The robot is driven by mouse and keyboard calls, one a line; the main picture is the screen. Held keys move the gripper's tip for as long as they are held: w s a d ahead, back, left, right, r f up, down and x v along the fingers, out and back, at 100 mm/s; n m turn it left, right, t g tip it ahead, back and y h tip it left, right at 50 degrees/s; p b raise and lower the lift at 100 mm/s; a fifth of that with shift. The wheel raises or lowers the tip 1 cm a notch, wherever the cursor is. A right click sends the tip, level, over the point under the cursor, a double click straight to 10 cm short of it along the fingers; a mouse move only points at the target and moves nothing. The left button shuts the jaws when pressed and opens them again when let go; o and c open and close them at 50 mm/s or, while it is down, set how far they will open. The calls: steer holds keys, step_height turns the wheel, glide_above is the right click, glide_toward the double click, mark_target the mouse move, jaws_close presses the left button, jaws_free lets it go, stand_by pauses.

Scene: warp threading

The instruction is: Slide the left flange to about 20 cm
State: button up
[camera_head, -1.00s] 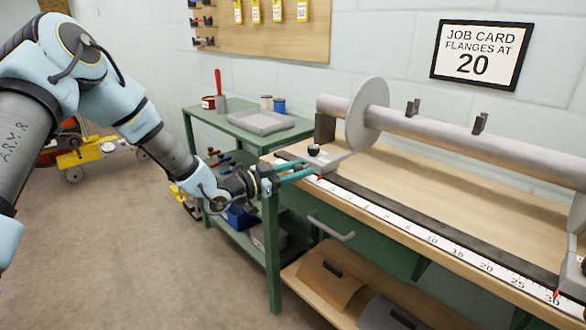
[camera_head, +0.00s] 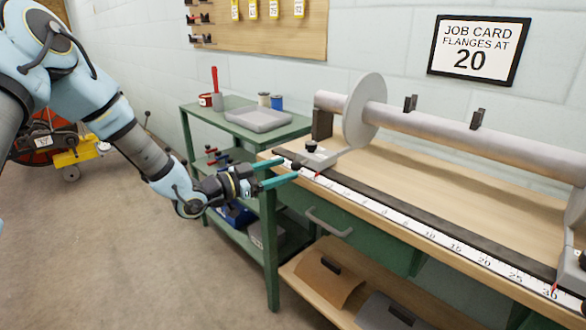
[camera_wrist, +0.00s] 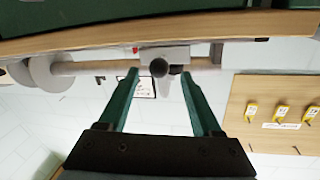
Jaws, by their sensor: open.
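The left flange (camera_head: 364,112) is an upright grey disc near the left end of a grey roller. Its foot (camera_head: 325,158) carries a black knob (camera_head: 311,146), and its red pointer is near the low, left end of the white scale (camera_head: 400,222). My gripper (camera_head: 296,170), with teal fingers, is open and empty, just left of the foot and apart from it.
The right flange's foot (camera_head: 572,268) is at the right edge, its pointer near 30. A dark rail runs beside the scale. A job card (camera_head: 478,50) reads flanges at 20. A green side table with a grey tray (camera_head: 258,119) stands left. The bench top between the feet is clear.

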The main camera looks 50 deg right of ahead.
steer(key=v, duration=0.6)
steer(key=shift+a, duration=0.15)
steer(key=w+a+n+t+y+p, duration=0.35)
steer(key=w+a+t, duration=0.35)
steer(key=w, duration=0.4)
steer(key=w+a+r+n+t+y+p, duration=0.1)
steer(key=w+a+r+n+t+y, duration=0.2)
steer(key=a, duration=0.5)
steer(key=w+a+n+y+p, duration=0.2)
steer(key=w+a+n+y, duration=0.2)
steer(key=a, duration=0.5)
steer(key=s+a+r+n+y+p, duration=0.1)
steer(key=s+a+r+n+y, duration=0.15)
steer(key=a, duration=0.55)
steer(key=s+a+r+n+y+p, duration=0.1)
steer(key=a+r+n+y+p, duration=0.2)
steer(key=a, duration=0.5)
steer(key=s+a+r+n+g, duration=0.1)
steer(key=s+a+n+g, duration=0.1)
steer(key=s+a+n, duration=0.1)
steer(key=s+a+r+n+g+y, duration=0.1)
steer(key=s+a+r+n, duration=0.1)
steer(key=s+a, duration=0.3)
steer(key=shift+s+r+n+g+p, duration=0.4)
steer(key=shift+s+n+p, duration=0.1)
steer(key=shift+s, duration=0.6)
